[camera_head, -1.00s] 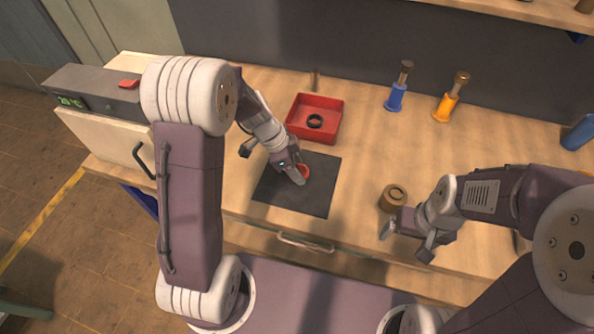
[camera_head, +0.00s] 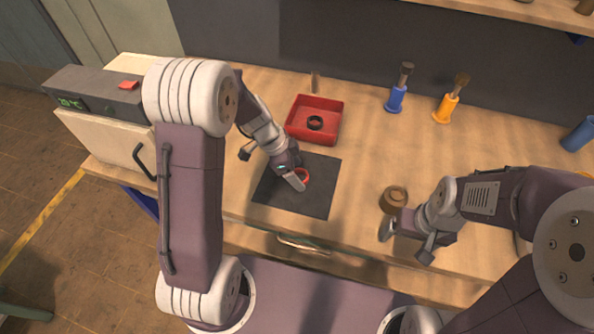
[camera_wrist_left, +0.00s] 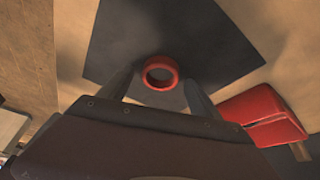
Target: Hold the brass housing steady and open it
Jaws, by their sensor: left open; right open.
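The brass housing (camera_head: 394,199), a short brown-gold cylinder with a round top, stands upright on the bench right of the dark mat. My right gripper (camera_head: 407,241) is open just in front of it, with no grip on it. A red ring (camera_head: 304,174) lies on the dark mat (camera_head: 318,198). My left gripper (camera_head: 295,181) is open low over the mat at the ring, partly covering it in the head view. In the left wrist view the ring (camera_wrist_left: 161,72) shows whole, in front of and between the two spread fingers (camera_wrist_left: 158,92).
A red tray (camera_head: 332,133) with a dark ring (camera_head: 315,122) stands behind the mat. A grey box with a display (camera_head: 98,98) sits at the left. Bench between mat and housing is clear.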

